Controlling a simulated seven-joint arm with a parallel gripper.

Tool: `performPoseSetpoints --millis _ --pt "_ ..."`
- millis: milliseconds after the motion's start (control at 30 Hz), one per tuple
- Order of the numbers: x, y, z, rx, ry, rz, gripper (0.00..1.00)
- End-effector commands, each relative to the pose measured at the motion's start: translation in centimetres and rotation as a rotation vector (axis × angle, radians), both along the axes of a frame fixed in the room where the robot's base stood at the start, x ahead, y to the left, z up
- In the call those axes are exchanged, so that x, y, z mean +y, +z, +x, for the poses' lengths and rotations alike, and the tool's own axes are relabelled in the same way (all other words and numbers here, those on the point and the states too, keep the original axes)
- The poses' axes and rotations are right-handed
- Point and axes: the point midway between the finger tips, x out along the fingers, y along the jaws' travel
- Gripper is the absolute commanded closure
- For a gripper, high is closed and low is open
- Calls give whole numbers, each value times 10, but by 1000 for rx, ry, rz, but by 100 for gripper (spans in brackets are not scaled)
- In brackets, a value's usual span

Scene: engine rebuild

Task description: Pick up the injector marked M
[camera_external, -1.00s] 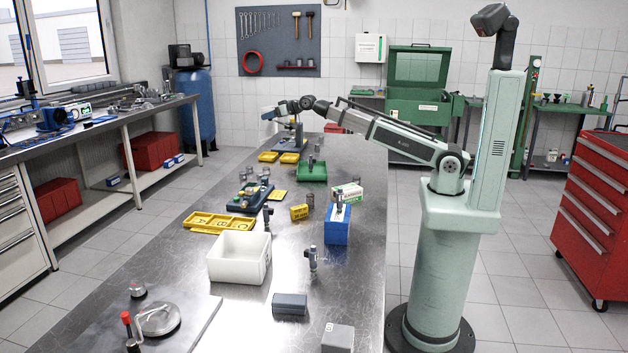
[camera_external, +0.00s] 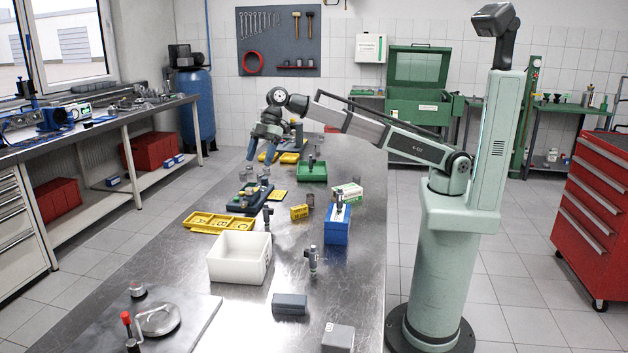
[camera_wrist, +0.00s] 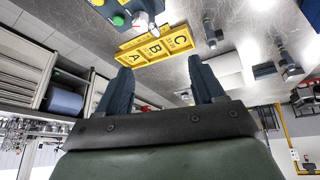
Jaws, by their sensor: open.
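Several grey injector-like parts stand about. One injector (camera_external: 313,262) stands on the bare bench right of the white bin, and one injector (camera_external: 267,217) stands behind that bin. Another injector (camera_external: 339,203) stands in the blue block (camera_external: 337,229), and one more (camera_external: 312,160) is at the green tray (camera_external: 313,174). I cannot read an M on any of them.
A yellow box (camera_external: 299,212), a green-white carton (camera_external: 350,190) and grey boxes (camera_external: 290,304) stand on the bench.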

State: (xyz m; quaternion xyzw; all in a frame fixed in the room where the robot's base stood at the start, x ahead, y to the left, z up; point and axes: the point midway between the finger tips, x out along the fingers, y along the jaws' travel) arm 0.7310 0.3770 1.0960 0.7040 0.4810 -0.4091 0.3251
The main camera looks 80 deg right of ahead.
Motion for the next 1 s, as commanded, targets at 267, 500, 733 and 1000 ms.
performPoseSetpoints --millis 267,500,733,1000 --pt "63 9 -56 69 274 -60 32" --pt "76 -6 -65 79 316 -68 32" --pt "90 -42 -65 80 313 -69 32" --pt "101 -68 -64 77 312 -68 32"
